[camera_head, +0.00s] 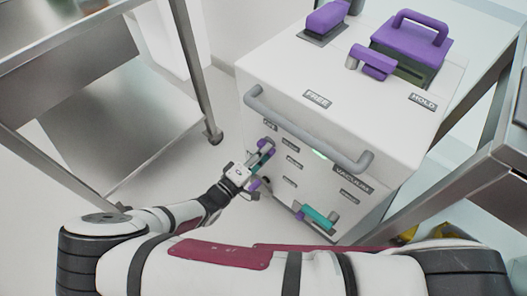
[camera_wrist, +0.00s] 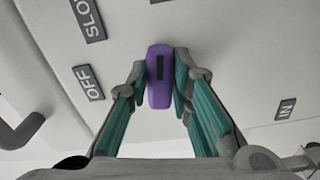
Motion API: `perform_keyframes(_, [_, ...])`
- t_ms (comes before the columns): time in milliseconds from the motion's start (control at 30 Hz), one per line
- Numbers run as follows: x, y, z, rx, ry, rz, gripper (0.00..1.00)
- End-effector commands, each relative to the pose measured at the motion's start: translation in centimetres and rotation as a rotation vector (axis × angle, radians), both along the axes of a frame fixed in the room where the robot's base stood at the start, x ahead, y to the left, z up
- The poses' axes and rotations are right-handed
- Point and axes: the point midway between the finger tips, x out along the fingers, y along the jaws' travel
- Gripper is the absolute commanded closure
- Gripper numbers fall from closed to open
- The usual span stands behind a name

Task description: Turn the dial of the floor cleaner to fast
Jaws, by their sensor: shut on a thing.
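The floor cleaner (camera_head: 350,75) is a white box-shaped machine in the head view. In the wrist view its dial (camera_wrist: 158,88) is a purple, elongated knob with a dark mark, standing out from the white panel. My gripper (camera_wrist: 160,82) is shut on the dial, with one grey and teal finger on each side. The labels OFF (camera_wrist: 83,82) and SLOW (camera_wrist: 87,18) lie to the left of the dial. No FAST label can be read. In the head view my gripper (camera_head: 260,165) is at the machine's front face, and the dial is hard to make out there.
A grey bar handle (camera_head: 305,130) runs along the machine's upper front edge, above my gripper. A teal and purple part (camera_head: 318,218) sticks out lower on the front. A metal trolley (camera_head: 100,110) stands at left, with floor between it and the machine. Metal framing (camera_head: 480,165) stands at right.

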Motion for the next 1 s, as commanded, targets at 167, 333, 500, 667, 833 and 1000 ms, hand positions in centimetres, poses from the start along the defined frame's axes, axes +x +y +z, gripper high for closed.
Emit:
perform_keyframes(167, [-0.1,0.0,-0.1,0.003,0.002,-0.001,1.0])
perform_keyframes(333, [-0.1,0.0,-0.1,0.002,0.001,-0.002,0.6])
perform_keyframes(500, [0.0,0.0,-0.1,0.001,0.002,-0.001,0.6])
perform_keyframes(667, [-0.4,0.4,-0.1,0.002,0.001,0.0,0.6])
perform_keyframes(833, [-2.3,1.9,-0.1,0.003,0.002,0.002,0.6])
perform_keyframes(1000, [-4.4,3.5,-0.1,0.003,0.001,0.001,0.6])
